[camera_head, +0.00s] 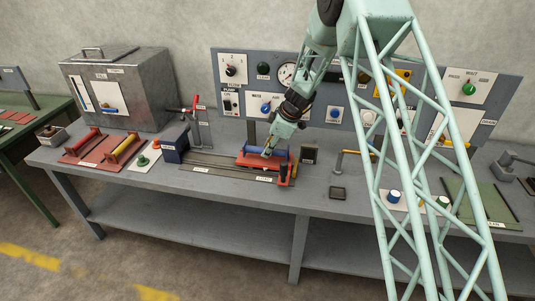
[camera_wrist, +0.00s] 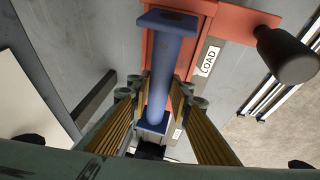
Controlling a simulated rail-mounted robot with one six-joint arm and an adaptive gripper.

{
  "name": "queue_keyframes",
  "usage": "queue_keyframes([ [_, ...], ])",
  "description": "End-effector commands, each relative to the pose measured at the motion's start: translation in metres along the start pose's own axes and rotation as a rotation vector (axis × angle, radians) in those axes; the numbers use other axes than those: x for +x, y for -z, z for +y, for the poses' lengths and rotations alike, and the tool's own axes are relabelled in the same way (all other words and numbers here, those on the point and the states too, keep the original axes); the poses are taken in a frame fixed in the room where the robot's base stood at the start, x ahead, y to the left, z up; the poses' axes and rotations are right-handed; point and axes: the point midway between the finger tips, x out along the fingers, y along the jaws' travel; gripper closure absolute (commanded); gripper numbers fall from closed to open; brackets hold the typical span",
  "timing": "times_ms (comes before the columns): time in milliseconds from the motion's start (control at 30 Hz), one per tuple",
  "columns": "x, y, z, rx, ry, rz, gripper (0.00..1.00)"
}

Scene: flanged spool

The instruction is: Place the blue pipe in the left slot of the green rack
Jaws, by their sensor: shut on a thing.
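The blue pipe (camera_wrist: 170,70), a spool with a square flange at each end, lies along a red carriage (camera_wrist: 215,28) labelled LOAD in the wrist view. In the head view the blue pipe (camera_head: 281,151) shows beside my gripper (camera_head: 268,150) on the bench's middle. My gripper (camera_wrist: 160,98) has a finger on each side of the pipe near its lower flange and is shut on it. I cannot tell whether the pipe is lifted off the carriage. A green plate with dark rails (camera_head: 478,196), seemingly the green rack, lies at the far right, partly hidden by my arm.
The carriage's black knob (camera_wrist: 285,54) stands to the right of the pipe. Red racks with a red and a yellow spool (camera_head: 122,149) lie at the left. A dark blue block (camera_head: 175,144), a metal box (camera_head: 117,88) and an upright control panel (camera_head: 232,70) surround the work area.

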Motion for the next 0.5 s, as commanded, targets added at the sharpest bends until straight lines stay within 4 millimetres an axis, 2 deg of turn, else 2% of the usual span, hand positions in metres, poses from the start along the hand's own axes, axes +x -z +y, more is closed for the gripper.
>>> queue_keyframes([
  [233, 0.014, -0.005, -0.002, 0.000, -0.002, 0.001, 1.00],
  [500, 0.016, -0.006, -0.003, 0.000, -0.002, 0.001, 1.00],
])
